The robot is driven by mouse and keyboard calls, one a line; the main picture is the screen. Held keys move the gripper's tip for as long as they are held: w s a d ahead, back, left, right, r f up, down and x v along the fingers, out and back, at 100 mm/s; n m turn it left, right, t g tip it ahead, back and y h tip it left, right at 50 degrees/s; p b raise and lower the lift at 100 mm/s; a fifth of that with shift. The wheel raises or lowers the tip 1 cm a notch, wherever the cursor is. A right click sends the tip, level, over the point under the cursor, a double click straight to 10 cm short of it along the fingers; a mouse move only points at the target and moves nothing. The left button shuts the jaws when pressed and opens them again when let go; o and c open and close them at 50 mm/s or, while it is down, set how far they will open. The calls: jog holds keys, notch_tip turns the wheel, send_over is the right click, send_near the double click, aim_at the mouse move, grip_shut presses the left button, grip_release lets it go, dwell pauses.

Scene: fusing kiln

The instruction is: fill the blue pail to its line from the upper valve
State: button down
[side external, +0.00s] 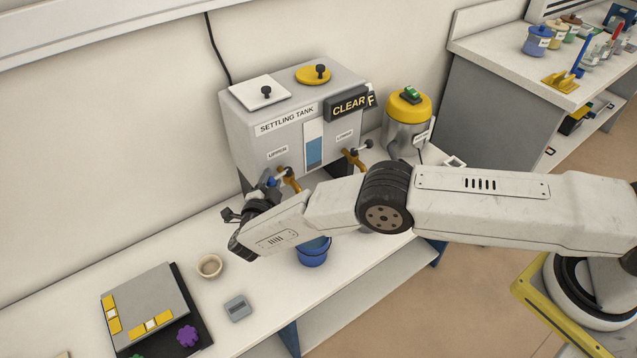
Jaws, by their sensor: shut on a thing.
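The settling tank (240,145) stands against the wall, with a level window (314,145) showing blue and a sign reading CLEAR. The orange upper valve (291,181) is at its lower left front, under the label UPPER. My gripper (269,187) is beside it, shut at the end of its lever; the fingers are small and partly hidden by my wrist.
A yellow-topped canister (407,108) stands right of the tank. On the bench at left are a small beige bowl (209,266), a grey device (237,308) and a grey board (146,303) with yellow pieces. A side bench (500,65) holds jars and tools.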

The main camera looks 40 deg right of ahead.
jog(key=shift+w+m+g+h, duration=0.2)
jog(key=shift+m+g+h, duration=0.2)
jog(key=shift+g, duration=0.1)
jog(key=shift+c, duration=1.7)
grip_release()
jog(key=shift+s+a, duration=0.1)
jog(key=shift+a, duration=0.05)
jog(key=v, duration=0.7)
jog(key=shift+a, duration=0.2)
jog(key=shift+s, duration=0.15)
